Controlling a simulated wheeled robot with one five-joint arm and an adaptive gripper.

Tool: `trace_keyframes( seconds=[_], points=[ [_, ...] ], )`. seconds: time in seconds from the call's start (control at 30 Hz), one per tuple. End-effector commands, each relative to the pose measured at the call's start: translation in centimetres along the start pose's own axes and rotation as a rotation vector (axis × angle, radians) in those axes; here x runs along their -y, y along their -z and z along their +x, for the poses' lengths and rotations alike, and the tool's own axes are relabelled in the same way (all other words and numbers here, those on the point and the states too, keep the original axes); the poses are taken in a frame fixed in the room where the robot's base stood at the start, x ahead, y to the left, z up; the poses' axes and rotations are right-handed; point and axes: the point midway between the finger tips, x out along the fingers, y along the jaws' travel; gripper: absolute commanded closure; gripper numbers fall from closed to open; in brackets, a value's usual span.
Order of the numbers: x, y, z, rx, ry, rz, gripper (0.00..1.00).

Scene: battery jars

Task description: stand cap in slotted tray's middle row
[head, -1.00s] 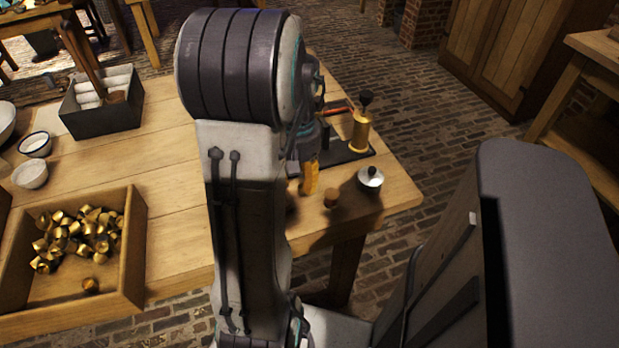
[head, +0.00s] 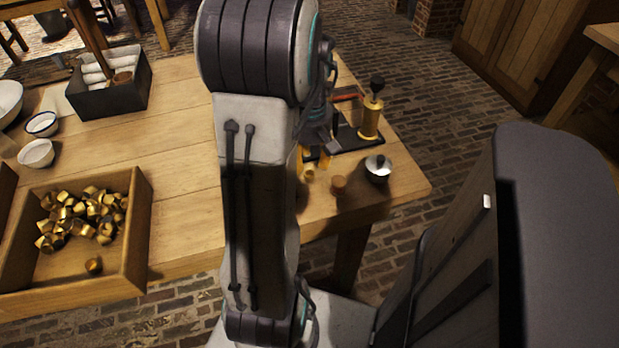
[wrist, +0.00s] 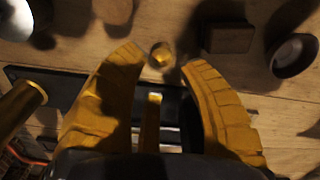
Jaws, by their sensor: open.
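A small gold cap (head: 309,174) rests on the wooden table, just beyond my gripper's fingertips. It also shows in the wrist view (wrist: 162,54), centred near the gap between the fingertips and apart from both. My gripper (head: 311,160) has yellow fingers, spread apart with nothing held; it also shows in the wrist view (wrist: 162,64). My arm hides part of the table behind it. A dark flat tray (head: 352,138) lies near the gripper with tools on it; I cannot tell whether it has slots or rows.
A brass grinder (head: 370,118) stands on the dark tray. A brown knob-like piece (head: 338,185) and a silver lidded pot (head: 378,168) stand near the cap. A wooden box (head: 140,240) of gold caps and a black box (head: 125,98) are at left.

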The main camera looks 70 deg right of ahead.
Motion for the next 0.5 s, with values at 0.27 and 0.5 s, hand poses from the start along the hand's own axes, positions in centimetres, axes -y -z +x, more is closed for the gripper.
trace_keyframes(
  seconds=[0.27,0.5],
  points=[
    [0.3,-0.4,3.5,0.002,0.003,0.001,0.62],
    [0.2,-0.3,4.3,0.000,0.001,0.001,0.62]
  ],
)
